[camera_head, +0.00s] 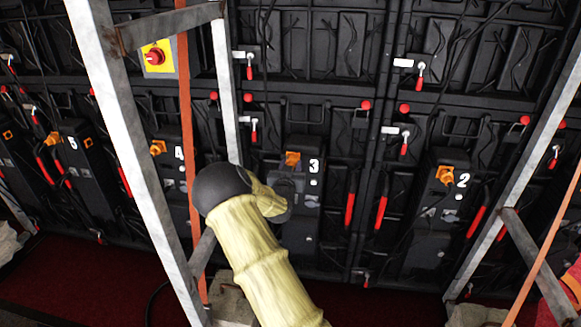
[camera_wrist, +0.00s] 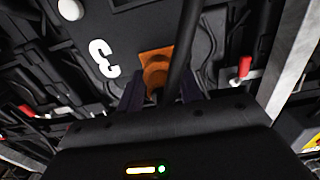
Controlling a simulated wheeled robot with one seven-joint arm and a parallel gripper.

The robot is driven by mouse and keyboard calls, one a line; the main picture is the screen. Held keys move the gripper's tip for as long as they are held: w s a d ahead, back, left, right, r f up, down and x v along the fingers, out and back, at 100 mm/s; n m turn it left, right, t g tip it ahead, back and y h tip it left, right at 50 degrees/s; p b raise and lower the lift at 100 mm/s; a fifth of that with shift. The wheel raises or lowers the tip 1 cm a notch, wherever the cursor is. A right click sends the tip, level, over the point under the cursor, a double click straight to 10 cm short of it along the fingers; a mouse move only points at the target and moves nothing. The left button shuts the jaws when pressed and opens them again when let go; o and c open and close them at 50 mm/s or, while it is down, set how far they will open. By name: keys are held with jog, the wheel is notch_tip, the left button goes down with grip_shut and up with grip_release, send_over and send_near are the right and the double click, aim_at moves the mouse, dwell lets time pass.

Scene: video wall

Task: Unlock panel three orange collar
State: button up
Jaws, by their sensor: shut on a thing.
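Panel three (camera_head: 314,166) is a black module marked with a white 3, which also shows in the wrist view (camera_wrist: 104,58). Its orange collar (camera_head: 292,158) sits near the top of the module, just above my gripper. In the wrist view the orange collar (camera_wrist: 155,72) lies between the two dark fingers of my gripper (camera_wrist: 160,84), which is shut on it. A black cable (camera_wrist: 178,45) runs across the collar's right side. My own sleeved arm and wrist hide part of panel three's left side in the head view.
Panels two (camera_head: 462,181) and four (camera_head: 179,153) have similar orange collars. A grey metal frame post (camera_head: 125,140) stands left of my arm, another (camera_head: 520,170) at right. Red levers (camera_head: 350,208) hang right of panel three. A red switch (camera_head: 155,57) is at upper left.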

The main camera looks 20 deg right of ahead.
dwell(0.4)
jog(key=o, duration=1)
jog(key=v, duration=1.7)
jog(key=shift+a+p, duration=0.2)
jog(key=shift+p, duration=0.25)
jog(key=shift+s, duration=0.15)
